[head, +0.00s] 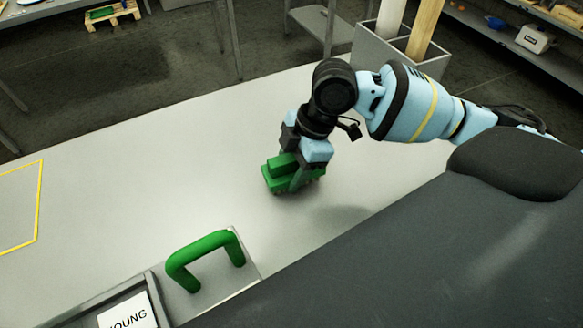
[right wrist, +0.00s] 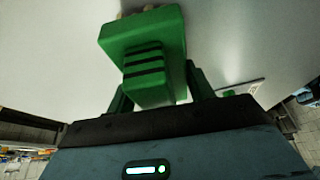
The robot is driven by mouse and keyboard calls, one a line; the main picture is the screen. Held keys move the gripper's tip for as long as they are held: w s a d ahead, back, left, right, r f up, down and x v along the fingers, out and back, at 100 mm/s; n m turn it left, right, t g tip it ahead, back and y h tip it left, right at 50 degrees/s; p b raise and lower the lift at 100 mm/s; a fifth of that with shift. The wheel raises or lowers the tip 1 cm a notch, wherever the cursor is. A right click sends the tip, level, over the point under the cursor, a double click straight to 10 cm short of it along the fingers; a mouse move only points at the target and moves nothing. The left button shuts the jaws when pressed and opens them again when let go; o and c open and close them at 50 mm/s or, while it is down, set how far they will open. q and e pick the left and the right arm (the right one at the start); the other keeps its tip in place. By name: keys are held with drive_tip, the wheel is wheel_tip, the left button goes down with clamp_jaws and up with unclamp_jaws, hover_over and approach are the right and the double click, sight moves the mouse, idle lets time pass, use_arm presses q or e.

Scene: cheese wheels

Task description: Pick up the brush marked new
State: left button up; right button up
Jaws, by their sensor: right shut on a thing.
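A green brush (head: 279,173) with a block-shaped body is held in my right gripper (head: 302,180) over the pale worktop. In the right wrist view the brush (right wrist: 145,42) sits between the two fingers, and its grip has several dark stripes. Pale bristles show at its far end in that view. My right gripper is shut on it. I cannot read the word "new" on it, and I cannot tell whether its bristles touch the worktop. My left gripper is not in view.
A green U-shaped handle (head: 205,257) stands at the worktop's front left, by a grey tray with a label (head: 128,314) reading "YOUNG". A yellow outline (head: 38,205) marks the far left. A grey bin (head: 378,48) stands behind. The middle worktop (head: 150,175) is clear.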

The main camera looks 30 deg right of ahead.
sight(290, 157)
wheel_tip(290, 157, up, 10)
drive_tip(key=shift+f+p, duration=0.2)
drive_tip(key=shift+p, duration=0.35)
drive_tip(key=o, duration=0.3)
drive_tip(key=shift+c, duration=0.6)
